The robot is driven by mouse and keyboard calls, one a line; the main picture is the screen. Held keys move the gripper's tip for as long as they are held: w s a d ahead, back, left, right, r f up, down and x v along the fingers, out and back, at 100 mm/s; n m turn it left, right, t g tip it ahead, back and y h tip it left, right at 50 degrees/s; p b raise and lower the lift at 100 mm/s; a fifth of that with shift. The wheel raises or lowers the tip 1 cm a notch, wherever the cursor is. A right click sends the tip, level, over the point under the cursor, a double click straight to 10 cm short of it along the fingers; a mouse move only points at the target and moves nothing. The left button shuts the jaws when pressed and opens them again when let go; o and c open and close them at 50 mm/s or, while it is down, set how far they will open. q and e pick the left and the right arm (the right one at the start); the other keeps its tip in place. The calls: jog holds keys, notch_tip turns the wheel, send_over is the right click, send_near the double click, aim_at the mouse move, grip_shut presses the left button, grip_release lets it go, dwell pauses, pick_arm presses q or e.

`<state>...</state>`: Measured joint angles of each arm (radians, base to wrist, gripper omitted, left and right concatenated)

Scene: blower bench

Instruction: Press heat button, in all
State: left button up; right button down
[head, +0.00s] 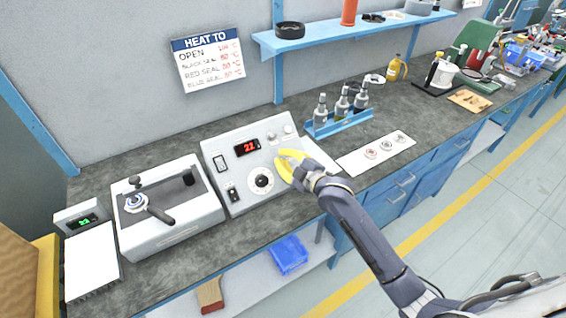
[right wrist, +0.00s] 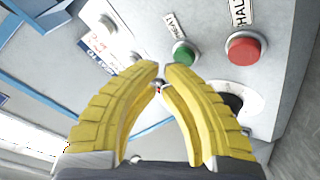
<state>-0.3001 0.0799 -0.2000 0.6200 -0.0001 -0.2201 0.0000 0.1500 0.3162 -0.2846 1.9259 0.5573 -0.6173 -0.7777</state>
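The control box (head: 222,158) stands on the bench with a red "22" display (head: 247,147), a dial (head: 261,180) and switches. In the right wrist view, a green button (right wrist: 183,52) labelled HEAT sits just beyond my fingertips, beside a red button (right wrist: 246,48) labelled HALT. My right gripper (right wrist: 162,70) has yellow fingers with tips drawn almost together and nothing held between them. In the head view my right gripper (head: 279,164) is at the right side of the box and hides part of it. I cannot tell whether it touches the box. My left gripper is not in view.
A white machine with a black handle (head: 165,205) and a scale with a green display (head: 84,222) stand to the left. A blue rack (head: 340,124) of bottles and a white mat (head: 378,153) with small parts lie to the right. A sign (head: 207,60) hangs above.

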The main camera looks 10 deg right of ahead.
jog(key=shift+w+f, duration=0.25)
dwell(1.1)
jog(key=shift+s+r, duration=0.1)
jog(key=shift+s+d+r, duration=0.15)
jog(key=shift+s+r, duration=0.25)
jog(key=shift+s, duration=0.05)
dwell(0.3)
jog(key=shift+s+d+r, duration=0.25)
jog(key=shift+s+r, duration=0.6)
jog(key=shift+r, duration=0.05)
jog(key=shift+s+d+r, duration=0.25)
jog(key=shift+s+r, duration=0.6)
jog(key=shift+r, duration=0.05)
